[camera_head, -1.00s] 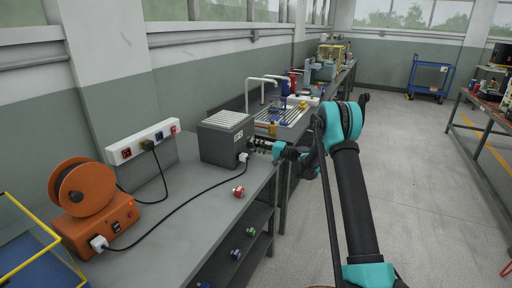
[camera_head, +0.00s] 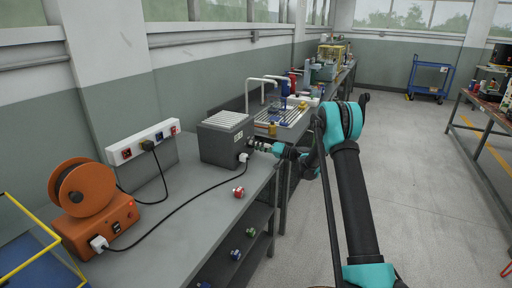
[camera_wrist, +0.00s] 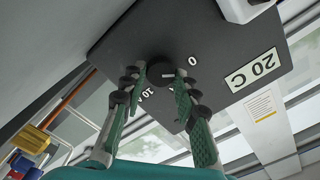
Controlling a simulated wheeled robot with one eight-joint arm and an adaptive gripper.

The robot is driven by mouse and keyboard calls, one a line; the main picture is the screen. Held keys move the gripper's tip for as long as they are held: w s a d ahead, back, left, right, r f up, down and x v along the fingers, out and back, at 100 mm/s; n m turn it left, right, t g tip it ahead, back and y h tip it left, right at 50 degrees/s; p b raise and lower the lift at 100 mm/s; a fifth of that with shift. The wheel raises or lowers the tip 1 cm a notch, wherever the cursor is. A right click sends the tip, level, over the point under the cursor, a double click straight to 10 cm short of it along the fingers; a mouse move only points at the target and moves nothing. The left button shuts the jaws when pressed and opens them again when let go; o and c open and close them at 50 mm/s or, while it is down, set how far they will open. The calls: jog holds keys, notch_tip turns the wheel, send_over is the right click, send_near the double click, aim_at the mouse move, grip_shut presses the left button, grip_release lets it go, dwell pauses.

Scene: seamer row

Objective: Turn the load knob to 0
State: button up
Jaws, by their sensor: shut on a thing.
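The load knob (camera_wrist: 158,72) is a round black knob on the dark face of a grey box (camera_wrist: 120,40). It carries a short white mark that points toward the printed 0 (camera_wrist: 193,61). A "10 A" print (camera_wrist: 149,93) is below the knob. My gripper (camera_wrist: 160,86) has one finger on each side of the knob and is shut on it. The fingers hide part of the knob's rim. In the head view the box (camera_head: 226,143) stands on the bench, and my gripper (camera_head: 259,146) reaches its right face.
A "20 C" label (camera_wrist: 250,70) is on the box face. A red knob-like part (camera_head: 239,191) lies on the bench (camera_head: 190,225). An orange reel (camera_head: 80,190) and power strip (camera_head: 143,141) are left.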

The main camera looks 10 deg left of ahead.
jog(key=shift+f, duration=0.1)
jog(key=o, duration=1.2)
jog(key=shift+c, duration=0.2)
jog(key=shift+d, duration=0.15)
jog(key=v, duration=1.1)
jog(key=shift+s+d, duration=0.15)
jog(key=shift+d, duration=0.25)
